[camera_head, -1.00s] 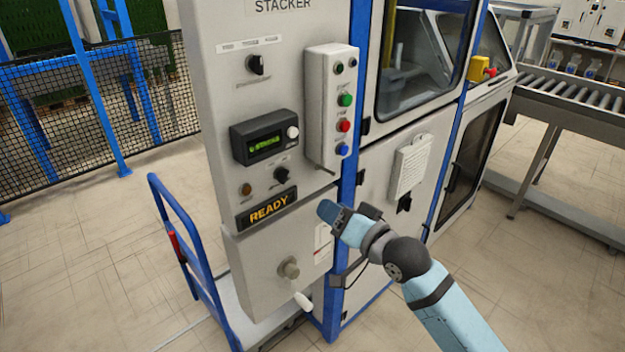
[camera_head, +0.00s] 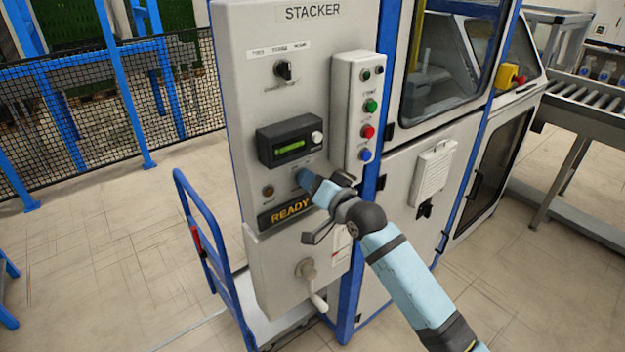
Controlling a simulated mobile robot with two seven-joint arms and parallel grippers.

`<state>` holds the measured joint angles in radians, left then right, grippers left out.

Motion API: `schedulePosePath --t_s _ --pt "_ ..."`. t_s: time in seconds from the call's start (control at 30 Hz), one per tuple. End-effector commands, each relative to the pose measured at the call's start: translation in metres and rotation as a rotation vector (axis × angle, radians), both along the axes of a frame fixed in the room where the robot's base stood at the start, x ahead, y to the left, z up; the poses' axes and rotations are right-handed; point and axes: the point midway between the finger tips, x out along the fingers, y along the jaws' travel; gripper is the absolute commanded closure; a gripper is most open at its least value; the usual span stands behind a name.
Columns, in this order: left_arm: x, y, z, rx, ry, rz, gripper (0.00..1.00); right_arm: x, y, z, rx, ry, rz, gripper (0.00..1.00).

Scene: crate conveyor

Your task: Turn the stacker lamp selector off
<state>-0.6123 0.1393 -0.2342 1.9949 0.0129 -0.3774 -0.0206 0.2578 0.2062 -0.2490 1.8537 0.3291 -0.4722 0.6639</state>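The stacker panel (camera_head: 235,110) is a light grey cabinet face. A black rotary selector (camera_head: 284,70) sits near its top under a label strip. A second black knob below the display is hidden behind my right gripper. Their small labels are unreadable, so I cannot tell which is the lamp selector. My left gripper is out of view.
A button box (camera_head: 357,110) projects at right. A crank handle (camera_head: 314,290) sticks out lower down. A blue trolley (camera_head: 208,240) stands at left.

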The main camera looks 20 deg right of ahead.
Motion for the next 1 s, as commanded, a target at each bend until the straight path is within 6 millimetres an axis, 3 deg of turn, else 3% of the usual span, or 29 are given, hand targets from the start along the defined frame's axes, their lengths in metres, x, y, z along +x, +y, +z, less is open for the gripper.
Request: schedulePosePath --t_s 0.27,0.4,0.43,0.77,1.0 --pt "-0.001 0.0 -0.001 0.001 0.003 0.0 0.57 0.001 0.0 0.0 0.0 0.0 0.0 0.65" --pt "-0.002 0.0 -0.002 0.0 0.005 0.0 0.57 0.001 0.0 0.0 -0.001 0.0 0.0 0.97" --pt "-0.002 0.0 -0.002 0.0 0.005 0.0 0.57 0.001 0.0 0.0 -0.001 0.0 0.0 1.0" --pt "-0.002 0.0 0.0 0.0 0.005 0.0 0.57 0.001 0.0 0.001 -0.024 -0.009 0.0 1.0" --pt "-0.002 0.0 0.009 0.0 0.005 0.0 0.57 0.001 0.001 0.002 -0.134 -0.047 0.001 1.0"
